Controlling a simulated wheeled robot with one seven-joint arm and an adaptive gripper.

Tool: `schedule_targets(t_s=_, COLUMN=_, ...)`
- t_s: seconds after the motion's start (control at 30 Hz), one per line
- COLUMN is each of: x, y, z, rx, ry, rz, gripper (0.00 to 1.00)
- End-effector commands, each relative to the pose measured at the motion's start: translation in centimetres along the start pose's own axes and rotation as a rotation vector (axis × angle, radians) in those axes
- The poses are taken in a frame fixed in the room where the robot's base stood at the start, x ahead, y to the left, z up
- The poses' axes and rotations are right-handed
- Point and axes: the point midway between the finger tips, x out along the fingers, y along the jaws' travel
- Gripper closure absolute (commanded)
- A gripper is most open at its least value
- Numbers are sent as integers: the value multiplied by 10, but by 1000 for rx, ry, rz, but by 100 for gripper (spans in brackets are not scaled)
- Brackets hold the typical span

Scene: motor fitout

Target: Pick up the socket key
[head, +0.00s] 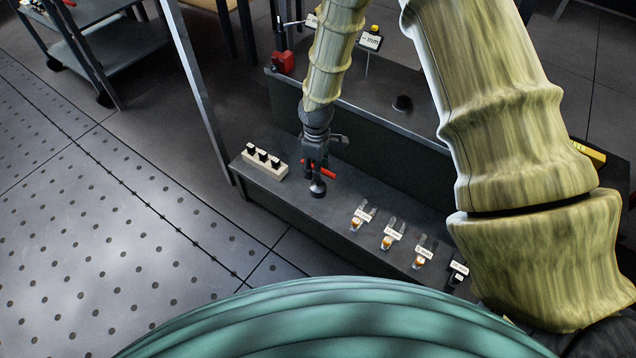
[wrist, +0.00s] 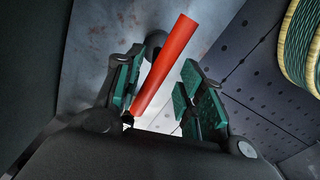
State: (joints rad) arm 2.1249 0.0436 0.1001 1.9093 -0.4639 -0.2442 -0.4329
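The socket key shows as a red bar (wrist: 165,65) in the wrist view, running between my gripper's two fingers. In the head view its red part (head: 325,172) crosses at the fingertips, above the grey bench. My gripper (head: 315,168) points down there. In the wrist view the gripper (wrist: 160,95) is open: the red bar lies close to the left finger, and a clear gap separates it from the right finger. I cannot tell whether the left finger touches it. The key's lower end is hidden in the wrist view.
A dark round knob-like piece (head: 317,188) is just below the fingertips. A pale block with black knobs (head: 265,160) stands left on the bench (head: 340,200). Several labelled clear holders (head: 390,235) stand right. A raised dark ledge (head: 380,130) runs behind. Perforated floor (head: 100,240) is clear at left.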

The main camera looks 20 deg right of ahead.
Motion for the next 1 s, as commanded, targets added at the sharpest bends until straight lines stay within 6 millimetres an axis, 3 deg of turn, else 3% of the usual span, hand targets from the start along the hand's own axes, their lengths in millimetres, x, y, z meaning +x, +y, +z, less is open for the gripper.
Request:
schedule_targets(t_s=0.03, x=9, y=0, z=0, rx=0, ry=-1, rz=0, gripper=61)
schedule_targets(t_s=0.27, x=20, y=1, z=1, rx=0, ry=0, rz=0, gripper=61)
schedule_targets(t_s=0.63, x=63, y=4, z=4, rx=0, ry=0, rz=0, gripper=61)
schedule_targets(t_s=0.93, x=66, y=4, z=4, rx=1, ry=1, rz=0, gripper=61)
schedule_targets(t_s=1.0, x=65, y=4, z=4, rx=1, ry=1, rz=0, gripper=74)
